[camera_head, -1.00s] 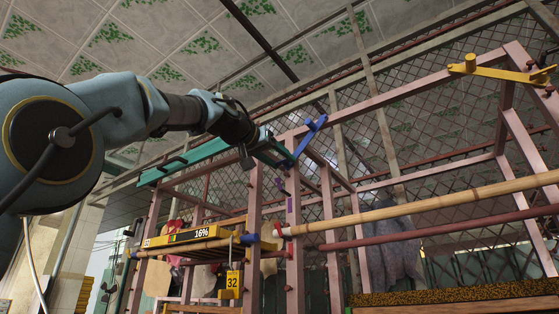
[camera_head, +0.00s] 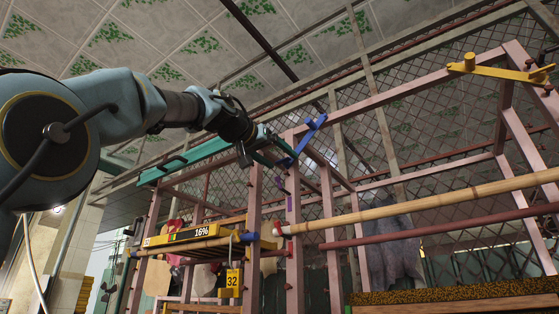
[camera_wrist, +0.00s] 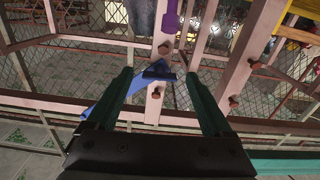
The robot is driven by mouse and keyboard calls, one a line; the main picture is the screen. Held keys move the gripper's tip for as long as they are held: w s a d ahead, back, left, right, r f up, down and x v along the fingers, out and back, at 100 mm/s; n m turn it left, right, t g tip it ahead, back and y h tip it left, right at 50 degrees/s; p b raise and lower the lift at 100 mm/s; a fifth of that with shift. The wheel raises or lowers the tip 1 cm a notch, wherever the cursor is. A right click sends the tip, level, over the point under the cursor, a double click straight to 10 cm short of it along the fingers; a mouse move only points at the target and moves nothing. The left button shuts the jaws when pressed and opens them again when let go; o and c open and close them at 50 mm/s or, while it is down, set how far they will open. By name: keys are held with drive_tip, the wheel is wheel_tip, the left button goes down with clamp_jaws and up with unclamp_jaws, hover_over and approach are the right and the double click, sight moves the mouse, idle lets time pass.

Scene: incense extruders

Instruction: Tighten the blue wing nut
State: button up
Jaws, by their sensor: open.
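The blue wing nut (camera_head: 308,137) sits at the top of a pink post, its long bar slanting up to the right. My gripper (camera_head: 284,153) is open beside the wing nut's lower left end. I cannot tell whether a finger touches the bar.
The pink frame (camera_head: 294,220) stands around the nut. A yellow wing nut (camera_head: 500,70) is at the upper right. A teal bar (camera_head: 185,163) lies left of my gripper. A bamboo pole (camera_head: 420,207) and a yellow level-like bar showing 16% (camera_head: 195,235) are lower down.

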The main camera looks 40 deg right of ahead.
drive_tip(key=b+v, duration=0.3)
drive_tip(key=v, duration=0.7)
drive_tip(key=shift+b, duration=0.4)
